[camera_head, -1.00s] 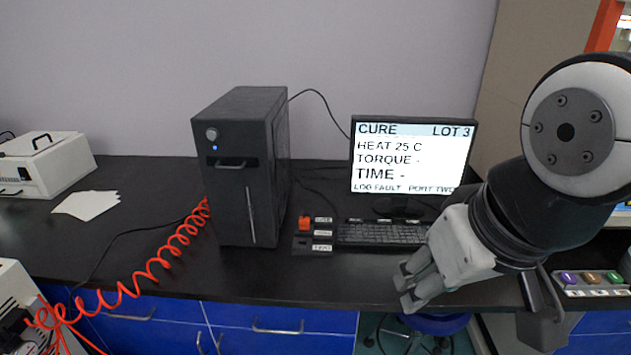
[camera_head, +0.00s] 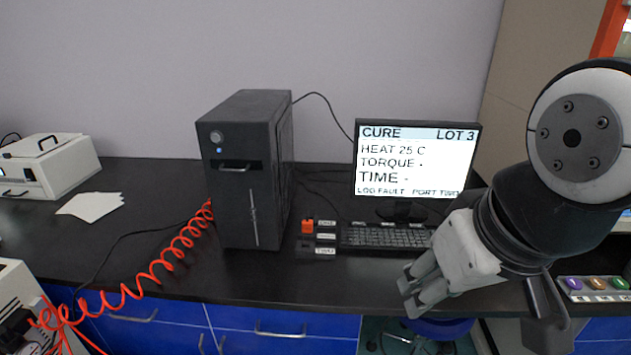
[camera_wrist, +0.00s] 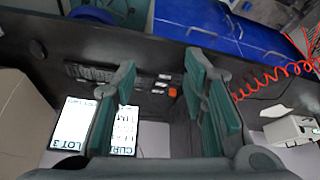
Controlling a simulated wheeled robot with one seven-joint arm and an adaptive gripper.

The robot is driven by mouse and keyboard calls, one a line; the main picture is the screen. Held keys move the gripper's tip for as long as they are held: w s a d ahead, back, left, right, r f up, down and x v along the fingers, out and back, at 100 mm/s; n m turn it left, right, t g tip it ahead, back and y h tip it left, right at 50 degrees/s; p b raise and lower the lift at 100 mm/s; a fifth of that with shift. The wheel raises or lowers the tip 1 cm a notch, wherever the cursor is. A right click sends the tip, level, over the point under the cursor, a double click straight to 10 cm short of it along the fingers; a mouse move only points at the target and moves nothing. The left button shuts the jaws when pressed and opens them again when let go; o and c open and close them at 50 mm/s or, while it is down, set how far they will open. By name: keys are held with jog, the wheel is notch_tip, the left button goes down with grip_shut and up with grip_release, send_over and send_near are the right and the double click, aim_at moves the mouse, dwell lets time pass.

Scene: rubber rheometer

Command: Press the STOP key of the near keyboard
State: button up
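The near keyboard (camera_head: 385,237) is black and lies on the dark bench in front of the monitor. It also shows in the wrist view (camera_wrist: 88,72), partly beside a finger. Small pale labels stand along its far edge, too small to read, so I cannot tell which key is STOP. My gripper (camera_head: 408,287) is in front of the keyboard's right half, near the bench's front edge, apart from the keys. In the wrist view my gripper (camera_wrist: 160,60) has its two green-padded fingers spread with nothing between them.
The monitor (camera_head: 415,160) reads CURE, LOT 3, HEAT 25 C. A black tower (camera_head: 240,170) stands left of the keyboard. A red block (camera_head: 307,226) and labelled holders sit between them. An orange coiled hose (camera_head: 165,265) crosses the bench at left. A button panel (camera_head: 597,288) is at right.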

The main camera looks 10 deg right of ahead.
grip_shut()
dwell(1.1)
